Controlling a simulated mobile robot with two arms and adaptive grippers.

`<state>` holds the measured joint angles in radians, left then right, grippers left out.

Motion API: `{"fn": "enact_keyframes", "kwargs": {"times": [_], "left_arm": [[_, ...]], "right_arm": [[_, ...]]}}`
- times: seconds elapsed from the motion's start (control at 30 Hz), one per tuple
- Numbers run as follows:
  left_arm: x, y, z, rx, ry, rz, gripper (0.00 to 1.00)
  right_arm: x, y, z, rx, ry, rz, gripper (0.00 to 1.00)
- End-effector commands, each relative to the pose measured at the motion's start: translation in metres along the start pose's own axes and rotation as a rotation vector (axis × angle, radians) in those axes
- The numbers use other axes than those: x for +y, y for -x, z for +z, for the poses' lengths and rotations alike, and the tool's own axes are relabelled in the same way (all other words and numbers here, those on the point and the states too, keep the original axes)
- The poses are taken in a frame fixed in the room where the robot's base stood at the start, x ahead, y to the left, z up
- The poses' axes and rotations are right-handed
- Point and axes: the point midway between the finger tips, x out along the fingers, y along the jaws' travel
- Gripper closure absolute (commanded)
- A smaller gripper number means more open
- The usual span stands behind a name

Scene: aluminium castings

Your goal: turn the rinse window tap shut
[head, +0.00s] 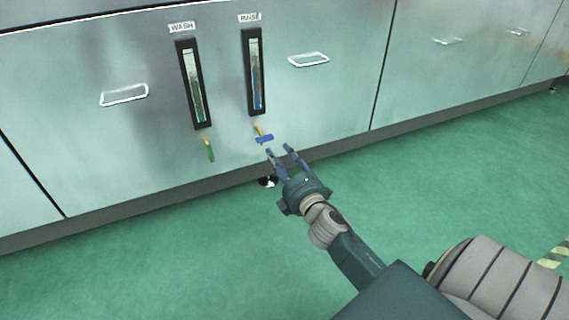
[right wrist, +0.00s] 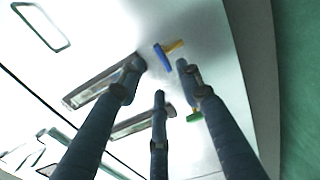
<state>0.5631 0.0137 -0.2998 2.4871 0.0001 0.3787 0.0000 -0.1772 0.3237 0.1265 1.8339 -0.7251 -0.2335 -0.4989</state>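The rinse window tap has a blue handle (head: 264,138) on a brass stem, below the rinse window (head: 255,75) on the steel cabinet front. The handle lies crosswise, nearly level, across the line of the window. My right gripper (head: 279,149) is open and empty just below and to the right of the handle. In the right wrist view the blue handle (right wrist: 160,58) shows beyond the spread fingers (right wrist: 160,82), apart from them. My left gripper is not in view.
The wash window (head: 195,85) is to the left, with its green tap handle (head: 210,152) hanging down. Drawer pulls (head: 309,60) stick out from the panels. A dark foot (head: 268,181) stands under the cabinet. The green floor (head: 450,170) in front is clear.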

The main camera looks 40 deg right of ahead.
Motion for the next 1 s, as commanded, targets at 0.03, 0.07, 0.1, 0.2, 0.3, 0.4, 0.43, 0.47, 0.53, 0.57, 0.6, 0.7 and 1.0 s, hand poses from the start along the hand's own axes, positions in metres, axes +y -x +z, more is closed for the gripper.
{"fn": "enact_keyframes", "kwargs": {"times": [0.03, 0.07, 0.1, 0.2, 0.3, 0.4, 0.43, 0.47, 0.53, 0.57, 0.6, 0.7, 1.0], "left_arm": [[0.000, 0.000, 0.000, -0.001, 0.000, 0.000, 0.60], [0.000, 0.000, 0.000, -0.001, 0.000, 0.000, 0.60], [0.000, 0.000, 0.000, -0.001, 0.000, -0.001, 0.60], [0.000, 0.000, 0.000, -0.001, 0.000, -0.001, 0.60], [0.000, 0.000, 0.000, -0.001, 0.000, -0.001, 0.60], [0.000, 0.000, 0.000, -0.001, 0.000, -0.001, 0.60], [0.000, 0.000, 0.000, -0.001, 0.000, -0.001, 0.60], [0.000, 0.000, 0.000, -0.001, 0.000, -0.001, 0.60], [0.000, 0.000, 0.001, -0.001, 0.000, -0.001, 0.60], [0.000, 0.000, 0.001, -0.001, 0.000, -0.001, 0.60], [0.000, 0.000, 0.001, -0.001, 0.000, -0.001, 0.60], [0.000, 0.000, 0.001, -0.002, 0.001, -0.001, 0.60], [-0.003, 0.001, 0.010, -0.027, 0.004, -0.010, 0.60]], "right_arm": [[-0.001, 0.010, 0.000, 0.000, 0.000, -0.002, 0.65], [-0.001, 0.014, 0.000, 0.000, 0.000, -0.002, 0.65], [-0.001, 0.019, 0.000, 0.000, -0.001, -0.002, 0.65], [-0.001, 0.029, 0.000, -0.001, -0.001, -0.001, 0.65], [0.000, 0.033, 0.000, -0.001, 0.000, 0.000, 0.65], [0.000, 0.033, 0.000, 0.000, 0.001, 0.000, 0.65], [0.000, 0.033, 0.000, 0.000, 0.001, 0.000, 0.65], [0.000, 0.033, 0.000, 0.000, 0.001, 0.000, 0.65], [0.000, 0.033, 0.000, 0.000, 0.001, 0.000, 0.65], [0.000, 0.033, 0.000, 0.000, 0.001, 0.000, 0.65], [0.000, 0.033, 0.000, 0.000, 0.001, 0.000, 0.65], [0.000, 0.033, 0.000, 0.000, 0.000, 0.000, 0.65], [0.023, 0.038, -0.031, 0.076, -0.072, 0.028, 0.65]]}}
